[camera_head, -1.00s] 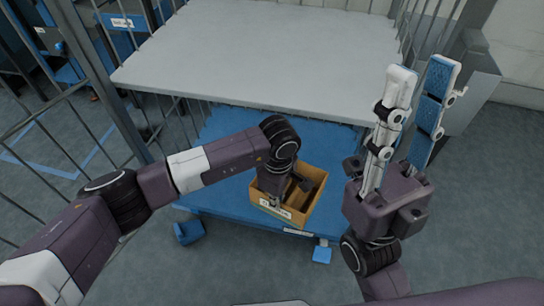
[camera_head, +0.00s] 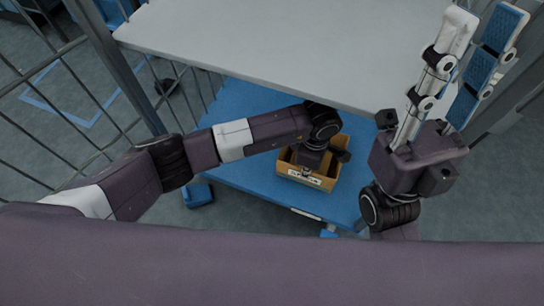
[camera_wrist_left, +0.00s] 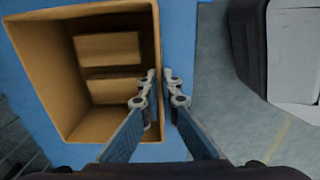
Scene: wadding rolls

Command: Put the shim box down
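The shim box is an open tan box (camera_head: 318,184) with a white label on its near side. In the head view it is over the blue lower deck, behind its front edge; whether it touches the deck is unclear. The left wrist view shows its inside (camera_wrist_left: 75,75) with two wooden blocks. My left gripper (camera_wrist_left: 160,75) has one finger inside the box and one outside, closed on the side wall. In the head view my left wrist hides part of the box. My right gripper (camera_head: 485,22) is raised at the right, fingers apart and empty.
The blue deck (camera_head: 235,105) has bare room left of the box. A grey upper shelf (camera_head: 270,45) overhangs it at the back, close to my left wrist. A wire cage side with a post (camera_head: 125,75) stands at the left.

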